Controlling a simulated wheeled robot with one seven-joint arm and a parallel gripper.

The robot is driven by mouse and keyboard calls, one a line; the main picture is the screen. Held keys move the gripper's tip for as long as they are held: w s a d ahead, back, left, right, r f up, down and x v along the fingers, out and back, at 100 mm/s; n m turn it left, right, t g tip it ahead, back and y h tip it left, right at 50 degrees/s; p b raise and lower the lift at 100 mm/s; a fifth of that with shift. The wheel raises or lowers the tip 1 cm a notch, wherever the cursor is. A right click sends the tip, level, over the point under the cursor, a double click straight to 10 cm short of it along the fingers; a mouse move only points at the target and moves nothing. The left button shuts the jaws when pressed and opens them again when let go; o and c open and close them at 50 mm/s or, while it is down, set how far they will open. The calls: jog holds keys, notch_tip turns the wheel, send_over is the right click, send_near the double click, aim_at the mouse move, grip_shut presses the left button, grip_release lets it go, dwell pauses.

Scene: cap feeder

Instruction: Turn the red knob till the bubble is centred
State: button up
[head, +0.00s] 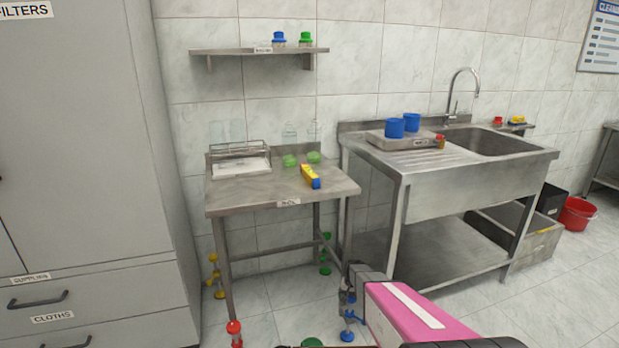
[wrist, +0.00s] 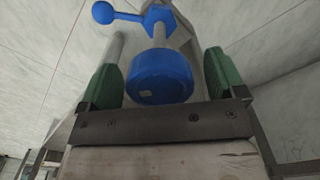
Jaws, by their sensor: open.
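The red knob (head: 234,328) is on the foot of the table's front left leg. The small steel table (head: 250,198) has other coloured feet: yellow (head: 215,276) at back left, green (head: 325,250) at back right, blue (head: 348,325) at front right. A yellow, blue and red block (head: 310,177), perhaps the level, lies on the tabletop; its bubble is too small to see. In the wrist view a blue round knob (wrist: 160,88) sits between the green pads of my gripper (wrist: 163,80). The gripper is open, at the blue foot and away from the red knob.
A tall grey cabinet (head: 90,150) stands at left. A steel sink unit (head: 480,175) stands at right, with a crate (head: 535,245) and a red bucket (head: 577,213) beyond. Floor shows between the front legs.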

jog(key=m, duration=0.3)
jog(key=shift+r, duration=0.1)
